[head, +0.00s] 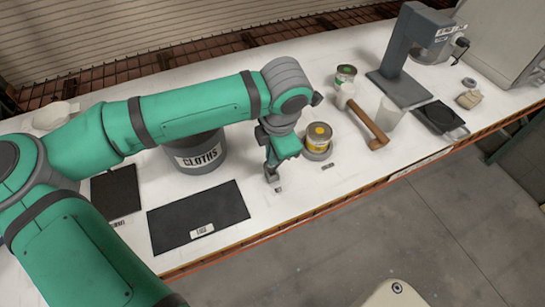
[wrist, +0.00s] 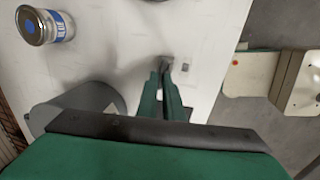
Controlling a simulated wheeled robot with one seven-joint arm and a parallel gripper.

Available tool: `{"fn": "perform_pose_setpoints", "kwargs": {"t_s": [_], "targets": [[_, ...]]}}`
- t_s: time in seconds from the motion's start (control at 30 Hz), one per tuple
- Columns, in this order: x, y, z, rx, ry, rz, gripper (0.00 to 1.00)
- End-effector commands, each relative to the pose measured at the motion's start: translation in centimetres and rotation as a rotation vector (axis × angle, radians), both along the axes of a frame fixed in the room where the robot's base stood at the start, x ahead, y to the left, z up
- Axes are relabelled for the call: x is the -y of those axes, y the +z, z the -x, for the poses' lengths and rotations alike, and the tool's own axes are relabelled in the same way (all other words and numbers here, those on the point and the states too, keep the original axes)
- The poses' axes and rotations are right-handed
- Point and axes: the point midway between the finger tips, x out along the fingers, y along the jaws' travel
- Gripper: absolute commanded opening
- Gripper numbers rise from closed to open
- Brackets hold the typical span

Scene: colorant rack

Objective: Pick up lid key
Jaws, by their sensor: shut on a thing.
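My gripper (head: 272,178) points down low over the white bench, to the right of the cloths bin. In the wrist view my gripper (wrist: 167,68) has its two green fingers close together, shut on a small grey piece (wrist: 167,61) at the tips. I take this to be the lid key. The fingers hide most of it, so its shape and its exact height over the bench cannot be told. A small pale label (head: 278,190) lies on the bench beside the fingertips.
The dark cloths bin (head: 203,157) stands left of my gripper. A yellow-labelled can (head: 318,139) and a mallet (head: 366,122) are to the right. A black mat (head: 190,226) lies in front. A blue-labelled can (wrist: 47,27) shows in the wrist view. The bench's front edge is near.

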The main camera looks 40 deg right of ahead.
Motion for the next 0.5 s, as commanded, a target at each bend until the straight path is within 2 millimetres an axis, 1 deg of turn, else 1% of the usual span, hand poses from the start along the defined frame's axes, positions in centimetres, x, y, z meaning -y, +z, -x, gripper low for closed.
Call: {"fn": "perform_pose_setpoints", "kwargs": {"t_s": [0.17,0.23,0.37,0.5], "targets": [[0.0,1.7,-0.1,0.004,0.001,0.000,0.00],[0.0,2.8,-0.1,0.005,0.001,0.000,0.00],[-0.5,4.8,1.6,0.006,-0.003,0.000,0.00],[-1.2,7.7,3.9,0.006,-0.002,0.001,0.00]]}}
